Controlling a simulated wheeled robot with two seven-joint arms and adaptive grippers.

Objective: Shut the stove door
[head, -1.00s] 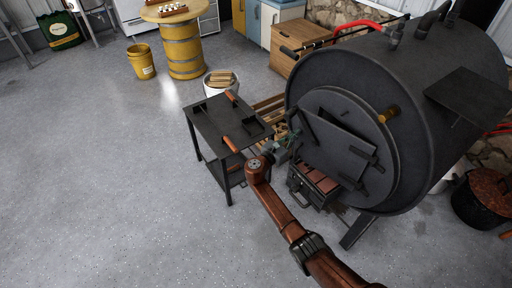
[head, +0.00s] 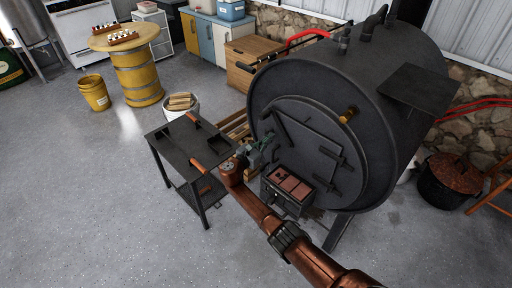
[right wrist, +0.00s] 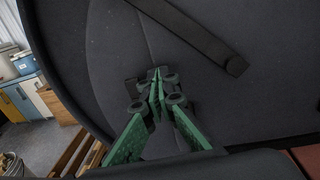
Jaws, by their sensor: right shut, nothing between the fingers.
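The barrel stove (head: 350,85) stands at the right of the head view. Its dark square door (head: 312,152) lies close against the round front plate; I cannot tell whether a gap remains. My right gripper (head: 264,147) has green fingers and is at the left side of the stove front, beside the door. In the right wrist view the right gripper (right wrist: 157,80) is shut and empty, its tips close to the dark stove front. A flat dark bar (right wrist: 195,35) runs across the upper part there. My left gripper is not in view.
A dark metal cart (head: 180,138) with orange-handled tools stands left of my right arm. An open ash drawer (head: 289,185) holding bricks sticks out below the door. A white bucket of wood (head: 180,106) stands behind the cart.

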